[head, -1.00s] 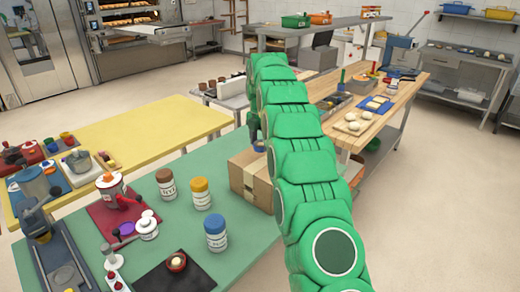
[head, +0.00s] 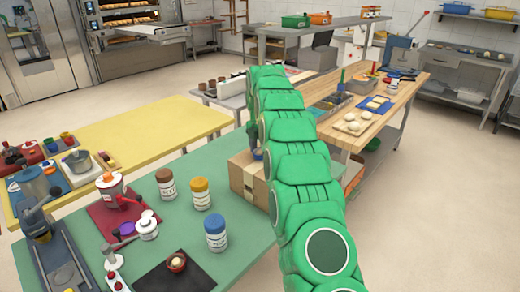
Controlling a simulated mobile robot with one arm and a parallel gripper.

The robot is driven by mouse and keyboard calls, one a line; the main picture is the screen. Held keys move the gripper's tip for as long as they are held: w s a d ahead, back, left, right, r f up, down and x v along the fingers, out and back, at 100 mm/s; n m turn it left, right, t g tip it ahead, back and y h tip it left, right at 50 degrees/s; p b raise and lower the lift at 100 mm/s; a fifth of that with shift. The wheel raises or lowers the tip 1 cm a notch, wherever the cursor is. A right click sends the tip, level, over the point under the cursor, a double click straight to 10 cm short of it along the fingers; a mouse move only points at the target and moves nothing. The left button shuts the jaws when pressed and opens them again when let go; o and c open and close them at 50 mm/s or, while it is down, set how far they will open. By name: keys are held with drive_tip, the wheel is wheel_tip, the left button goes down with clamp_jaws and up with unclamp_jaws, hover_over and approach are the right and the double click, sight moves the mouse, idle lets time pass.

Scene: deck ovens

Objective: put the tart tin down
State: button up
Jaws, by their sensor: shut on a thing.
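My green arm reaches away from me across the right end of the green table (head: 205,262). My gripper (head: 256,150) hangs at its far end, just above or at the top of a cardboard box (head: 250,182). It shows only as a small dark piece, partly covered by my arm. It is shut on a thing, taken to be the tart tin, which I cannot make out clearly. I cannot tell whether that thing touches the box.
Several lidded jars stand left of the box, including a blue-lidded one (head: 216,233). A dark mat (head: 175,275) carries a small round brown item. A yellow table (head: 140,130) and a wooden bench (head: 372,115) stand beyond. Bare green table shows between jars and box.

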drive_tip(key=o, duration=1)
drive_tip(key=shift+f, duration=0.1)
drive_tip(key=shift+o, duration=0.2)
drive_tip(key=shift+r, duration=3.2)
drive_tip(key=s+d+r+m, duration=0.2)
drive_tip(key=s+r+m, duration=0.2)
drive_tip(key=s, duration=0.5)
drive_tip(key=s+d+r+m+g, duration=0.1)
drive_tip(key=s+d+r+m, duration=0.15)
drive_tip(key=s+m, duration=0.45)
drive_tip(key=s+d+r+m, duration=0.2)
drive_tip(key=s+r, duration=0.3)
drive_tip(key=s, duration=0.5)
drive_tip(key=s+d+f+m, duration=0.1)
drive_tip(key=s+f+m, duration=0.2)
drive_tip(key=s, duration=0.9)
drive_tip(key=s+d+f+m, duration=0.1)
drive_tip(key=s+f+m, duration=0.2)
drive_tip(key=s, duration=0.9)
drive_tip(key=s+d+f+m, duration=0.1)
drive_tip(key=s+f+m, duration=0.2)
drive_tip(key=s+m, duration=0.5)
drive_tip(key=s, duration=0.4)
drive_tip(key=shift+d+g, duration=0.3)
drive_tip(key=shift+g, duration=0.1)
